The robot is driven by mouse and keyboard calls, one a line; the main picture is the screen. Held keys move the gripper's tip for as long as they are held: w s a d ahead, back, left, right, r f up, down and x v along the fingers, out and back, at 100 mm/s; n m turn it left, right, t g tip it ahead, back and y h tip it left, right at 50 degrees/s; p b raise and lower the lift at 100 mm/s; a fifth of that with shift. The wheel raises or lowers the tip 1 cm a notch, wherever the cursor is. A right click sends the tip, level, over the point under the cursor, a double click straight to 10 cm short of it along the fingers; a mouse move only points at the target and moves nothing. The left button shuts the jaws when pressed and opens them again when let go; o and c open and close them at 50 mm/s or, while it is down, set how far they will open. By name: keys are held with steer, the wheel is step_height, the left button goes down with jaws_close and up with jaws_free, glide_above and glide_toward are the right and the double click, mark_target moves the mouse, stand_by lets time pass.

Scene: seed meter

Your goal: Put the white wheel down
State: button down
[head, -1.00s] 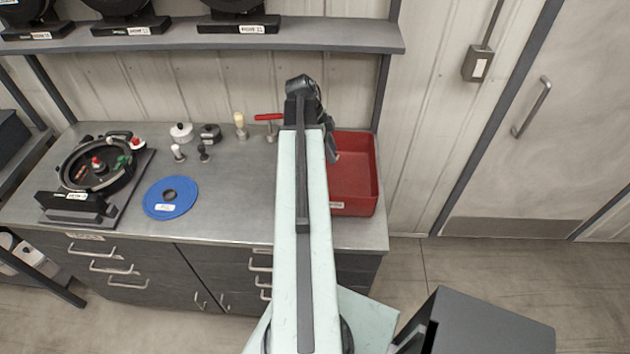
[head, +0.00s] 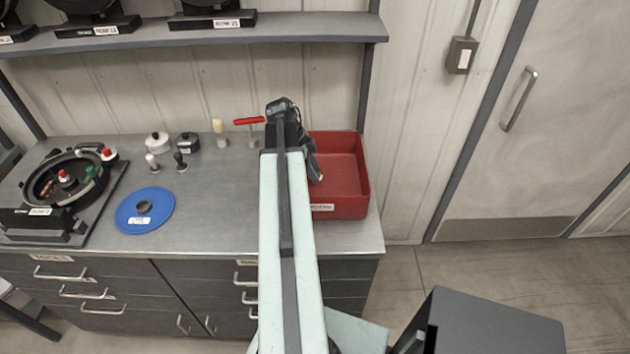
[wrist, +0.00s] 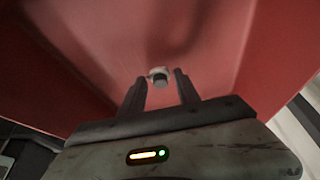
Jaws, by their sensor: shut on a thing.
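My gripper (wrist: 160,90) is over the red bin (wrist: 75,60), fingers pointing down into it, in the wrist view. A small pale thing with a dark grey end, seemingly the white wheel (wrist: 158,72), is between the fingertips. Its full shape is too small to tell. In the head view my gripper (head: 313,165) is partly hidden behind my arm, at the left side of the red bin (head: 345,205). The held thing is hidden there. I cannot tell how high it is above the bin floor.
Left on the grey bench (head: 215,215) are a black round device (head: 70,185), a blue disc (head: 145,210), a white-topped pot (head: 157,142), a black pot (head: 187,142) and small knobbed pieces. A red-handled tool (head: 250,122) stands behind my arm. A shelf (head: 300,27) hangs above.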

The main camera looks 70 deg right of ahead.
step_height(320, 180, down, 3)
steer(key=shift+r+b, duration=0.15)
steer(key=shift+b, duration=0.55)
steer(key=shift+r, duration=0.25)
steer(key=shift+f, duration=0.15)
steer(key=c, duration=0.9)
jaws_free()
